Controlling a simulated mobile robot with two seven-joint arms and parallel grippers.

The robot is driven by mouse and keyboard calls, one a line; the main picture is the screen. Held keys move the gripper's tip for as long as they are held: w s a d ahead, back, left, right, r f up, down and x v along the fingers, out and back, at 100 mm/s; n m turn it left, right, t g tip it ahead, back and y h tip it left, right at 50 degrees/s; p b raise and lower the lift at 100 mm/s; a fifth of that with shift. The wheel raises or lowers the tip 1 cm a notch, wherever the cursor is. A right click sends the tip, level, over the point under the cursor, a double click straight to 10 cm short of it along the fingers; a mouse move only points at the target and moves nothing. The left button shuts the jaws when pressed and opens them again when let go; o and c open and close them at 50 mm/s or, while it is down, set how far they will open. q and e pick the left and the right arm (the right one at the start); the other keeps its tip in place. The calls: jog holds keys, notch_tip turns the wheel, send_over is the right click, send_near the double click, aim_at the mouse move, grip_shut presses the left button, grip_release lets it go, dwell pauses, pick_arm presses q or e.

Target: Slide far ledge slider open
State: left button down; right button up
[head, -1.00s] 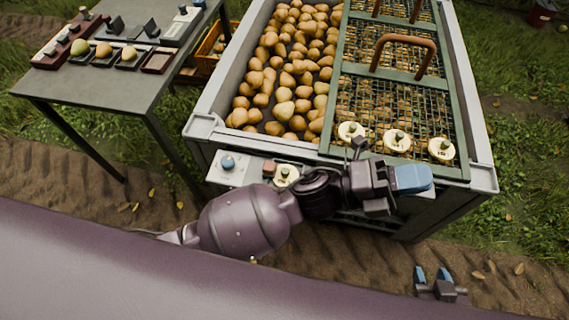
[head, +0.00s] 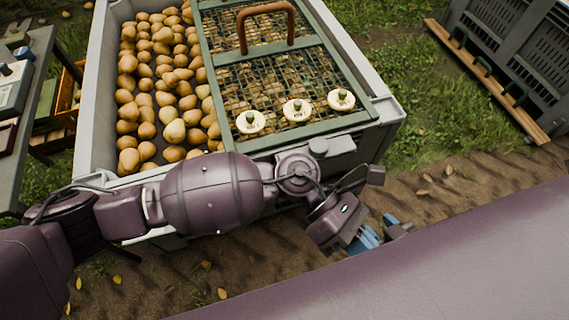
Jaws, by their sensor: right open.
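I cannot tell for sure which part is the far ledge slider.
Pears (head: 160,80) fill the bin's open left side. Three pale round knobs (head: 298,110) and a brown handle (head: 262,12) sit on the mesh cover. A table (head: 35,100) stands at the left edge. Grass and soil between bin and wooden ledge are clear.

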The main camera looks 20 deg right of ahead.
pick_arm(q)
jog(key=w+a+f+m+t+y+b, duration=0.3)
jog(key=w+a+f+m+t+y, duration=0.35)
jog(key=w+a+f+y, duration=0.45)
jog(key=w+a+m+t+y+b, duration=0.1)
jog(key=w+a+m+t+y, duration=0.1)
jog(key=w, duration=0.6)
jog(key=w+a+m+t+y+b, duration=0.1)
jog(key=w+a+m+t+y, duration=0.1)
jog(key=w+a+t, duration=0.3)
jog(key=w+a+y, duration=0.1)
jog(key=w, duration=0.3)
jog(key=shift+w+a+r, duration=0.2)
jog(key=shift+a, duration=0.1)
pick_arm(e)
jog(key=f, duration=0.3)
jog(key=shift+s+a+f+n+g, duration=0.15)
jog(key=shift+a+f+n+g, duration=0.15)
jog(key=shift+f+n, duration=0.1)
pick_arm(q)
jog(key=shift+m, duration=0.25)
pick_arm(e)
jog(key=shift+f, duration=0.1)
